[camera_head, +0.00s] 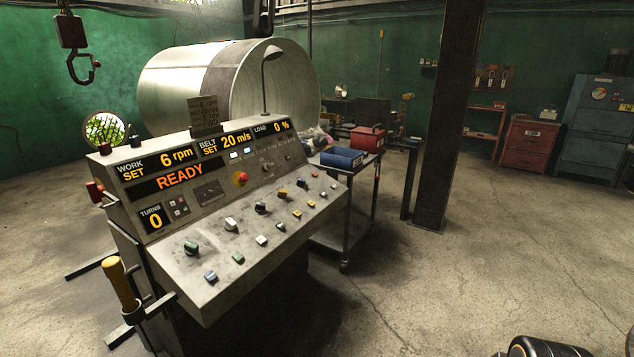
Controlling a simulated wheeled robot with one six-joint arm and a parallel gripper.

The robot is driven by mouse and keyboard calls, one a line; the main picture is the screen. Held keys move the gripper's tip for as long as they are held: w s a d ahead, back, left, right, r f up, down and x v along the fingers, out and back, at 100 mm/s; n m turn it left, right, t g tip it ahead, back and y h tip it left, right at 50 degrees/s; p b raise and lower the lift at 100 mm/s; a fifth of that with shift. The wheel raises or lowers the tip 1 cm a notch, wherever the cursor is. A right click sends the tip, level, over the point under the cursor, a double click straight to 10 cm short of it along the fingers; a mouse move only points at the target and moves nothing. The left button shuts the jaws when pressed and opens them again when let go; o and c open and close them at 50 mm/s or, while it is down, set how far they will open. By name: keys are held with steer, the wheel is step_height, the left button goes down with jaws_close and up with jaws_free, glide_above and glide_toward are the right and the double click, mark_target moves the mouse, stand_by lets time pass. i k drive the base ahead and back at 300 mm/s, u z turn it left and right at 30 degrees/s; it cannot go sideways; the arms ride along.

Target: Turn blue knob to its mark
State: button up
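The control console (225,285) stands left of centre, with a sloped panel carrying a row of knobs and a row of small buttons. A small dark bluish knob (301,183) sits near the upper right end of the knob row and seems to be the blue one; its colour is hard to make out. Its pointer and mark are too small to read. Nothing touches it. The nearest large knob (191,248) looks green, followed by a white one (231,224) and a black one (262,208). My gripper is not in view.
The display reads READY, 6 rpm, 20 m/s and 0 %. A red button (240,179) and a lamp (272,53) are on the console. A cart (345,235) with blue and red boxes stands behind its right end. A dark pillar (448,120) rises beyond.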

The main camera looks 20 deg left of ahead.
mark_target(300, 182)
steer(key=z, duration=0.1)
steer(key=i, duration=1.5)
steer(key=u, duration=0.35)
steer(key=i, duration=1.15)
steer(key=u, duration=1.7)
steer(key=i, duration=0.8)
steer(key=u, duration=0.85)
